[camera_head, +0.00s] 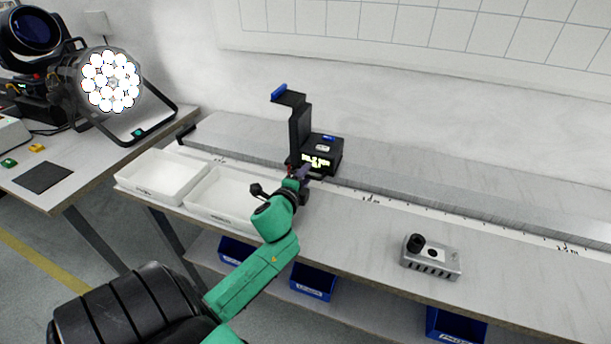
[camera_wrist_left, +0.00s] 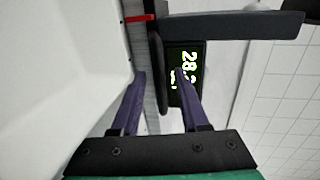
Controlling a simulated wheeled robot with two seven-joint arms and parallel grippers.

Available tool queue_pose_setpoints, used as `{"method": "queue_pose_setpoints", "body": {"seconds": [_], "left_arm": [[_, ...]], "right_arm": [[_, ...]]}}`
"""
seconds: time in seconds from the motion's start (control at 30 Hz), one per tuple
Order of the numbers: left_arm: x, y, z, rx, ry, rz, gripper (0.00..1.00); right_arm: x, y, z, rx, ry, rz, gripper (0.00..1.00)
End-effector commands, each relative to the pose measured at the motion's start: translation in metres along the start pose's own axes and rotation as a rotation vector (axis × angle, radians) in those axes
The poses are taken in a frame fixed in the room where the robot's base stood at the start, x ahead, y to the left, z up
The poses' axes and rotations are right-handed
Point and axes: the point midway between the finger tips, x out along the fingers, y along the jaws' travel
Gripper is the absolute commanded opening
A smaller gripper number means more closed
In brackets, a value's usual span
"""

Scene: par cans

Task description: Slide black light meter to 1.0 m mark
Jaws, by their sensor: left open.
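The black light meter (camera_head: 327,151) stands on the long grey rail on the bench, with a lit yellow display and a tall bracket with a blue tip. The rail's scale strip (camera_head: 430,212) has small marks; one label (camera_head: 370,199) lies right of the meter, too blurred to read surely. My left gripper (camera_head: 301,172) is open at the meter's front, near its lower left. In the left wrist view my left gripper (camera_wrist_left: 161,73) has its fingers apart, with the meter's dark edge (camera_wrist_left: 157,60) between or just beyond their tips. Contact is unclear. My right gripper is out of view.
Two white trays (camera_head: 119,180) sit at the bench's left front, close beside my left arm. A grey box with a black knob (camera_head: 431,262) stands on the bench at right. The rail right of the meter is clear. A lit par can (camera_head: 75,75) stands on the left table.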

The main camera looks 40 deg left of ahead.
Motion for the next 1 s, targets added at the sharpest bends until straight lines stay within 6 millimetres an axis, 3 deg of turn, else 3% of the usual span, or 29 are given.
{"method": "queue_pose_setpoints", "body": {"seconds": [0.03, 0.13, 0.17, 1.0], "left_arm": [[-0.0002, 0.0, 0.0, 0.0, 0.0, 0.0, 0.41], [-0.0003, 0.0, 0.0, 0.0, 0.0, 0.0, 0.02], [-0.0003, 0.0, 0.0, 0.0, 0.0, 0.0, 0.0], [-0.0006, 0.0012, -0.0002, -0.001, 0.0, 0.002, 0.0]], "right_arm": [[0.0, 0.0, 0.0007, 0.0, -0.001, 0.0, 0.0], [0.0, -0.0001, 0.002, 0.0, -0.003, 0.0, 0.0], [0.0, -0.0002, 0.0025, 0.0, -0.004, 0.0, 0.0], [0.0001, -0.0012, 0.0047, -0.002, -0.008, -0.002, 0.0]]}}
